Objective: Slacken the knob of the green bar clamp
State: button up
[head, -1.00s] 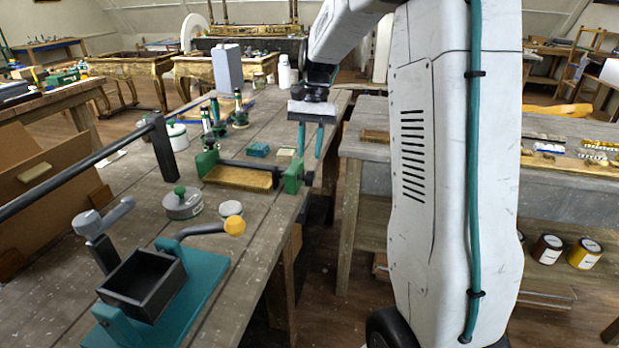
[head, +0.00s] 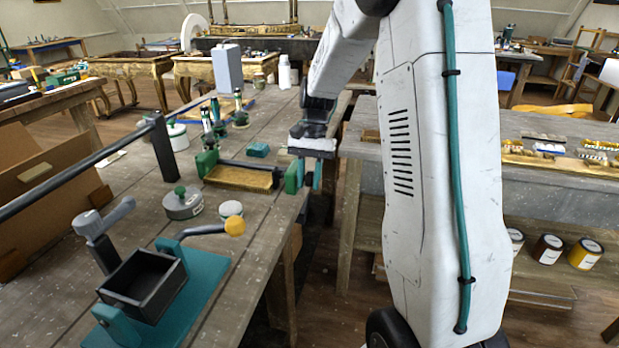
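The green bar clamp (head: 243,164) lies along the right edge of the long wooden bench, with one green jaw at each end of its dark bar. A gold-brown piece (head: 238,177) lies between the jaws. My gripper (head: 309,181) points down just right of the clamp's right jaw, at its screw end, with teal fingers low beside it. The clamp's knob is hidden or too small to make out at the fingers. I cannot tell whether the fingers touch or grip it.
A small teal block (head: 258,150), a round tin (head: 183,203) and a white-lidded jar (head: 231,209) stand near the clamp. A teal-based fixture with a dark box (head: 143,284) is in front. A grey-topped bench (head: 368,150) stands to the right, across a gap.

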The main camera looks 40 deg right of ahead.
grip_shut()
jog(key=shift+d, duration=0.1)
jog(key=shift+s+a+f+t+h, duration=0.1)
jog(key=shift+a+t+h, duration=0.15)
jog(key=shift+t+h, duration=0.8)
jog(key=shift+f+t+h, duration=0.3)
jog(key=shift+t+h, duration=0.55)
jog(key=shift+h, duration=0.5)
